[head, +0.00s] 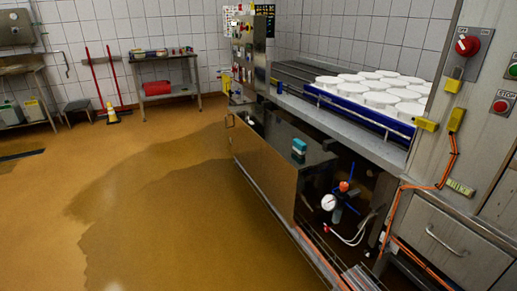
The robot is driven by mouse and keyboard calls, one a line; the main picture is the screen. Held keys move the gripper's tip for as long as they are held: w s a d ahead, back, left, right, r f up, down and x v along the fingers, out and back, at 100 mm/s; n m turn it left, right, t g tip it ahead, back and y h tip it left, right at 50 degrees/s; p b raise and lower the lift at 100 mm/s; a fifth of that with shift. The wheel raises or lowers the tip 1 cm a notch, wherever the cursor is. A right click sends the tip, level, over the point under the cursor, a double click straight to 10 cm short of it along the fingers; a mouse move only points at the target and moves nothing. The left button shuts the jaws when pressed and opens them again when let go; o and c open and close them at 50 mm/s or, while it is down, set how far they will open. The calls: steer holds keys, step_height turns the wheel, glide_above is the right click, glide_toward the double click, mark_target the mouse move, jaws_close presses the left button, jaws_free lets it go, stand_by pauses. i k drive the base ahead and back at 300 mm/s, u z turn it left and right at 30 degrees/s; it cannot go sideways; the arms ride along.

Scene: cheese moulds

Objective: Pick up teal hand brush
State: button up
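A small teal object (299,146), likely the teal hand brush, sits on the dark top of a low steel cabinet (262,170) in the head view, right of the middle. It has a light teal upper part and a darker lower part; it is too small to make out bristles or a handle. My gripper is not in view.
White round moulds (375,85) stand on a conveyor with a blue rail (350,112) behind the cabinet. A gauge (328,202) and hoses are right of it. The brown floor (150,200) at left is open and partly wet. A side table (165,75) stands far back.

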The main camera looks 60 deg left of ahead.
mark_target(299, 146)
steer(key=u, duration=2.6)
